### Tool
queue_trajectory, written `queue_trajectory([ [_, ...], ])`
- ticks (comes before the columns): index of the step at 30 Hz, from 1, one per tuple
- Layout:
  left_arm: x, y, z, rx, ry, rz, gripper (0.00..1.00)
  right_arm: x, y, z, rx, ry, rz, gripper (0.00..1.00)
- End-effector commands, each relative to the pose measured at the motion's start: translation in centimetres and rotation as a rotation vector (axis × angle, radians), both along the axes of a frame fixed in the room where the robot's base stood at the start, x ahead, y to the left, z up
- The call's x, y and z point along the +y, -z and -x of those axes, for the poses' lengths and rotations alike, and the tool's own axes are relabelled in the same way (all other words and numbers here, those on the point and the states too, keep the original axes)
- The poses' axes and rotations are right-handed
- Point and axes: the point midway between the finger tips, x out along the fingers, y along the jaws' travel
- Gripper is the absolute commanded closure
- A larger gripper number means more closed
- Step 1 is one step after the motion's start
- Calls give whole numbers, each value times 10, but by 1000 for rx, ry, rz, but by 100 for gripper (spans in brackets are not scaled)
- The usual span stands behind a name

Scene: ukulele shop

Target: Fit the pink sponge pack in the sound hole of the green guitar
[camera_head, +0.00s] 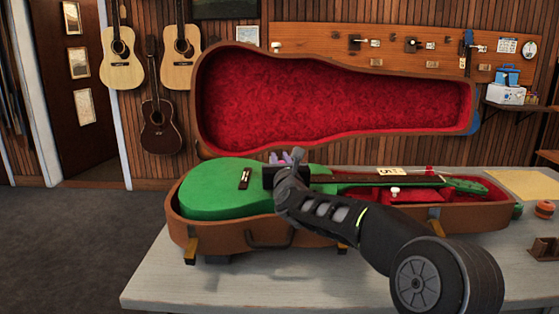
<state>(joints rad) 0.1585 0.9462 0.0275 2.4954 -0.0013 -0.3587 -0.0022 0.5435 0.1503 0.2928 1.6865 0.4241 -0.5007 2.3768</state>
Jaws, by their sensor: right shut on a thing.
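The green guitar (213,193) lies face up in an open brown case (207,232) on the table, its neck pointing right. My right gripper (271,172) is over the guitar's body, where the sound hole lies hidden behind it. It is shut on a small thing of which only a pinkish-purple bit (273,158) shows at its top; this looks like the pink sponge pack. I cannot tell whether the pack is in the hole or above it. My left gripper is not in view.
The case's red-lined lid (330,100) stands open behind the guitar. Small items, including an orange roll (544,209), lie at the table's right. The table's front left (165,285) is clear.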

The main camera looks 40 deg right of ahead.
Motion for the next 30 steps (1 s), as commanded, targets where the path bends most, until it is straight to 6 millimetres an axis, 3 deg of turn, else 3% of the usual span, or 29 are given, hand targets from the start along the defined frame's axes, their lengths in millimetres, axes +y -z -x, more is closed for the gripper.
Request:
queue_trajectory([
  [1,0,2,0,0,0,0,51,-2,28,0,42,-1,-22,100],
  [2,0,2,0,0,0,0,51,-2,28,0,42,-1,-22,100],
  [3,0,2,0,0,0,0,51,-2,28,0,42,-1,-22,82],
  [12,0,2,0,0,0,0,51,-2,28,0,42,-1,-22,57],
  [17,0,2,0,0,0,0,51,-2,28,0,42,-1,-22,57],
  [25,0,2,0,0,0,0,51,-2,28,0,42,-1,-22,37],
  [30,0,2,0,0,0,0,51,-2,28,0,42,-1,-22,35],
])
